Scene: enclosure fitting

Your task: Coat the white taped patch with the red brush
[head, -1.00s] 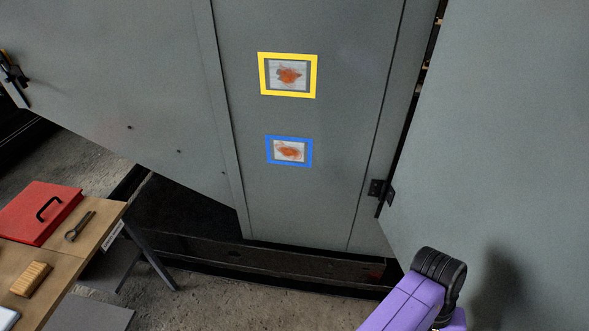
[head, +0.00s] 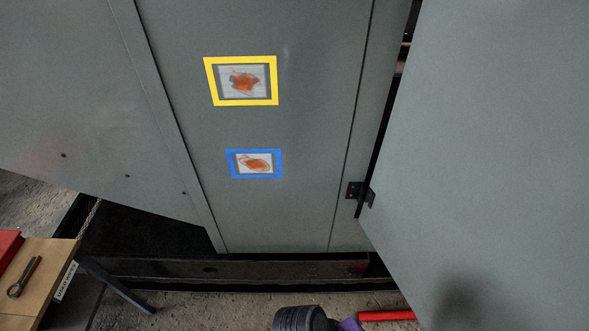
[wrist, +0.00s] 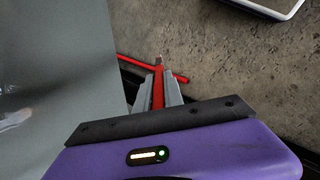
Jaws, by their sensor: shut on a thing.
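In the wrist view my gripper (wrist: 158,78) is shut on the red brush (wrist: 158,92); its narrow red shaft shows between the grey fingers. Its bristles cannot be made out. In the head view two taped patches with orange-brown stains are on the grey cabinet face. The upper patch (head: 243,81) has a yellow tape frame, the lower patch (head: 254,163) a blue one. I see no white tape frame there. A red bar (head: 386,316) shows at the bottom of the head view, beside my purple arm; the gripper fingers are hidden there.
A grey door (head: 480,150) stands open on the right, with a black hinge (head: 360,192) near its edge. A wooden table (head: 45,262) with a wrench (head: 23,277) is at lower left. Concrete floor shows below.

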